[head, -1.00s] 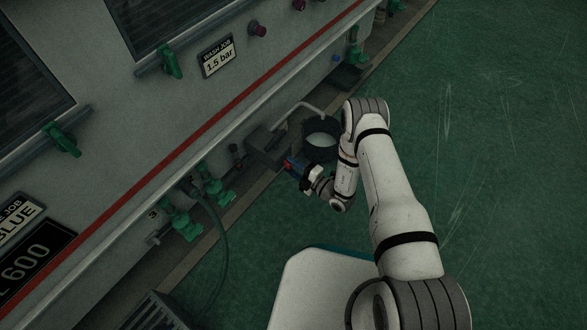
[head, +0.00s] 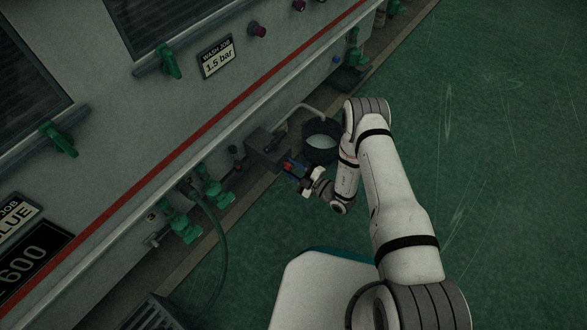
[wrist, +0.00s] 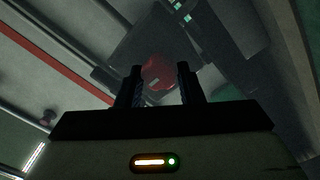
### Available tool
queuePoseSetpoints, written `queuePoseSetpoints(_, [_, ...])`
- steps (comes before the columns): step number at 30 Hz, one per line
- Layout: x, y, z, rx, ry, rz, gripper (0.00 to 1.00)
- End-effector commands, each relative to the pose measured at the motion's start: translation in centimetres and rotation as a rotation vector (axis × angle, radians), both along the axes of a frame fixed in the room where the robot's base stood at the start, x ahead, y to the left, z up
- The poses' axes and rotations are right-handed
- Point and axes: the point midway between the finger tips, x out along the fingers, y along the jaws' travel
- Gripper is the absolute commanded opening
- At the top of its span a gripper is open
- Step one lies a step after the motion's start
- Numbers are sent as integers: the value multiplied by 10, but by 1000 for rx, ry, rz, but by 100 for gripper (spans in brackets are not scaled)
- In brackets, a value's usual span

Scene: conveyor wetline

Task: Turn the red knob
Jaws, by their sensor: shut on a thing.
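The red knob (wrist: 159,73) is round and sits on a dark box (wrist: 150,35) ahead of my gripper. In the wrist view it shows between the two dark fingers of my gripper (wrist: 160,84), which is shut on it. In the head view, my gripper (head: 298,172) is low beside the machine, at the front of the dark box (head: 266,146). A bit of red from the knob (head: 289,166) shows between the jaws there. The fingers hide the rest of the knob.
A black bucket (head: 320,152) with pale contents stands on the floor just behind my gripper, under a bent pipe (head: 298,107). Green valves (head: 213,190) and a hose (head: 224,245) are to the left. Open green floor lies to the right.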

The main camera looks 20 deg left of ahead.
Motion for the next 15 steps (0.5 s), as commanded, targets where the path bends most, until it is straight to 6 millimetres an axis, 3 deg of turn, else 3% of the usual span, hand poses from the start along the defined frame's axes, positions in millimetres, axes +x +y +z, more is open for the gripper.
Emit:
queuePoseSetpoints(5, [-4, 1, -3, -4, 8, 8, 11])
queuePoseSetpoints(6, [-4, 1, -3, -4, 7, 8, 36])
queuePoseSetpoints(13, [-2, 0, -2, -3, 5, 4, 55])
queuePoseSetpoints(15, [-2, 0, -1, -3, 3, 3, 55])
